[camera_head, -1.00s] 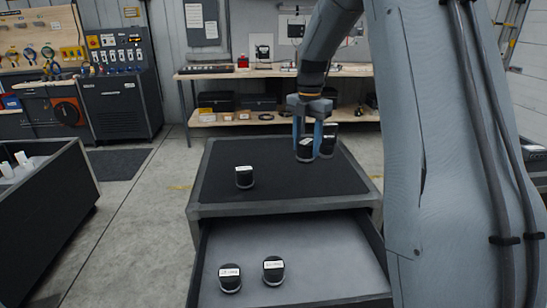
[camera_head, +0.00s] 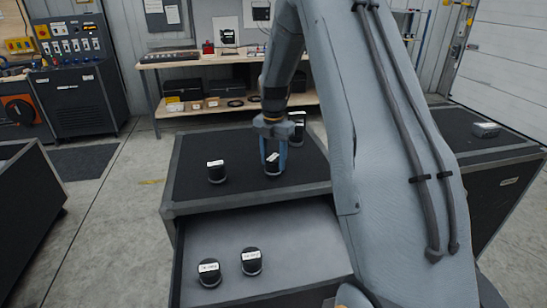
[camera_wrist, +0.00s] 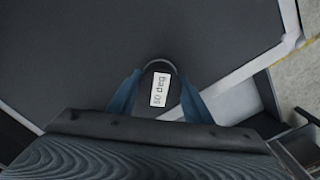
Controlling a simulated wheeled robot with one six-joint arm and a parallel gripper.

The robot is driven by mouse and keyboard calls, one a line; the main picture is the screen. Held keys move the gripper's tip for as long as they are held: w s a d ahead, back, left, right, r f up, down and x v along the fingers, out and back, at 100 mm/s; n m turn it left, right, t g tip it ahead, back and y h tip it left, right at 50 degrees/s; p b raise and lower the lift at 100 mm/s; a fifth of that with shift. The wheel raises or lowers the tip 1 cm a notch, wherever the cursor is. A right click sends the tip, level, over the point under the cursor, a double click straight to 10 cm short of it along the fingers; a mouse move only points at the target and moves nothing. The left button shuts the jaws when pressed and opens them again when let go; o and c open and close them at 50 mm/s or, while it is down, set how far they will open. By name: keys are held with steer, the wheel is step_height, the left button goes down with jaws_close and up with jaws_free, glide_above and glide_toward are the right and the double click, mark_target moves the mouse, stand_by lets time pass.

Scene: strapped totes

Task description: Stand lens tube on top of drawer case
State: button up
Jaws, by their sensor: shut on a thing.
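My gripper (camera_head: 273,163) is shut on a black lens tube (camera_head: 272,169) with a white label. The held tube is upright, at or just above the dark top of the drawer case (camera_head: 186,190); I cannot tell if it touches. In the wrist view the tube (camera_wrist: 160,78) sits between the blue fingers, its label reading "50 deg". A similar short black cylinder (camera_head: 217,173) stands to the left on the case top. A taller black cylinder (camera_head: 298,125) stands behind the gripper, partly hidden by it.
The case's drawer (camera_head: 300,245) is pulled open; two short labelled cylinders, one left (camera_head: 209,273) and one right (camera_head: 251,262), stand in it. A second dark case (camera_head: 490,165) at right bears a small grey object (camera_head: 487,130). A workbench (camera_head: 200,60) stands behind.

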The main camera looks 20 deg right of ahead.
mark_target(273, 157)
steer(key=shift+f, duration=0.1)
steer(key=o, duration=1.3)
steer(key=shift+c, duration=0.2)
step_height(273, 157, up, 12)
steer(key=b, duration=0.4)
steer(key=s+a+f+m, duration=0.3)
steer(key=s+a+m, duration=0.1)
steer(key=s+m, duration=0.4)
steer(key=s+a+f+m+t, duration=0.1)
steer(key=s+a+f+m, duration=0.3)
steer(key=s+m, duration=0.4)
steer(key=s+a+f+m, duration=0.4)
steer(key=s+m, duration=0.4)
steer(key=s, duration=0.2)
steer(key=shift+s+a+m+t, duration=0.3)
steer(key=shift+s+a+m, duration=0.1)
steer(key=shift+a, duration=0.1)
